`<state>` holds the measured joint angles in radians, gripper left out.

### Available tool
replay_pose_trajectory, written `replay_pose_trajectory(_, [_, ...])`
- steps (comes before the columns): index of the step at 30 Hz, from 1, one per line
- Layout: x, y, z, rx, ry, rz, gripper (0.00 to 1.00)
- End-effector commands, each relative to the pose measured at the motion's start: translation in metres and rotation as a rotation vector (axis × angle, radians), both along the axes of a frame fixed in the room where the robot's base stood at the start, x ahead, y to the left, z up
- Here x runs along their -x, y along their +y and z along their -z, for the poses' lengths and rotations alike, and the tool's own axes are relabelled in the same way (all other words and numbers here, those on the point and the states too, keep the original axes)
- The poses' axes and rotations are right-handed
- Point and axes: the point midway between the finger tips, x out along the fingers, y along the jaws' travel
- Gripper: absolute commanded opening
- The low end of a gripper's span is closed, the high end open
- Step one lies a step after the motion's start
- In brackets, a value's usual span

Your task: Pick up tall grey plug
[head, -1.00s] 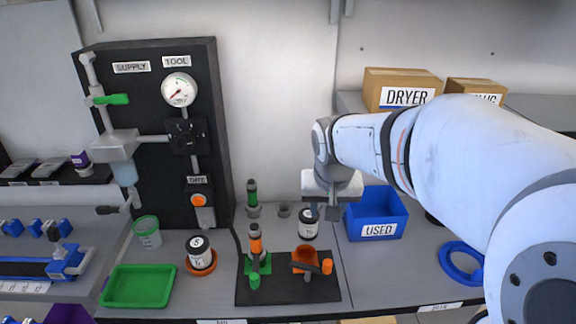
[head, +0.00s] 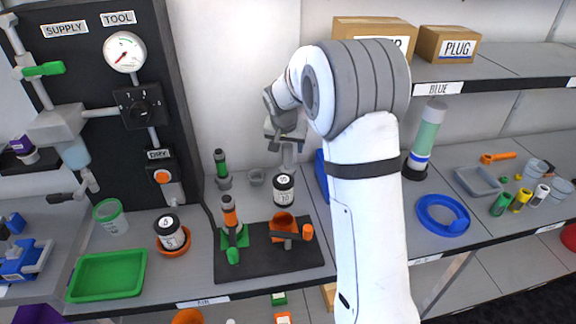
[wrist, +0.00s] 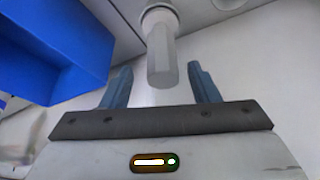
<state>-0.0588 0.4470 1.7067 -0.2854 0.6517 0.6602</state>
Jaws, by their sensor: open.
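A tall light grey plug (wrist: 161,58), a long faceted cylinder with a wider collar at its far end, shows at the top middle of the wrist view. My gripper (wrist: 158,72) is open, with one blue-grey finger on each side of the plug's near end. I see gaps to both fingers, so it is not gripped. In the head view my gripper (head: 289,160) is over the back of the bench, behind the black-lidded white jar. There I cannot tell the plug from the gripper parts.
A blue bin (wrist: 62,45) is close on the left in the wrist view; my arm mostly hides it in the head view. The white jar (head: 284,190), a small grey cup (head: 257,178) and a green-topped grey piece (head: 221,168) stand near my gripper. A black mat (head: 262,262) lies in front.

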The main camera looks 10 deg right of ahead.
Motion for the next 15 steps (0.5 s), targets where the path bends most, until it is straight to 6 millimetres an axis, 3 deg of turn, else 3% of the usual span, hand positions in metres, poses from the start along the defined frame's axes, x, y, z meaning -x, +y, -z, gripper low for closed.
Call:
replay_pose_trajectory(6, [-0.011,0.000,0.030,0.000,0.003,-0.005,0.55])
replay_pose_trajectory(15, [-0.014,-0.001,0.039,0.000,0.001,-0.005,0.55])
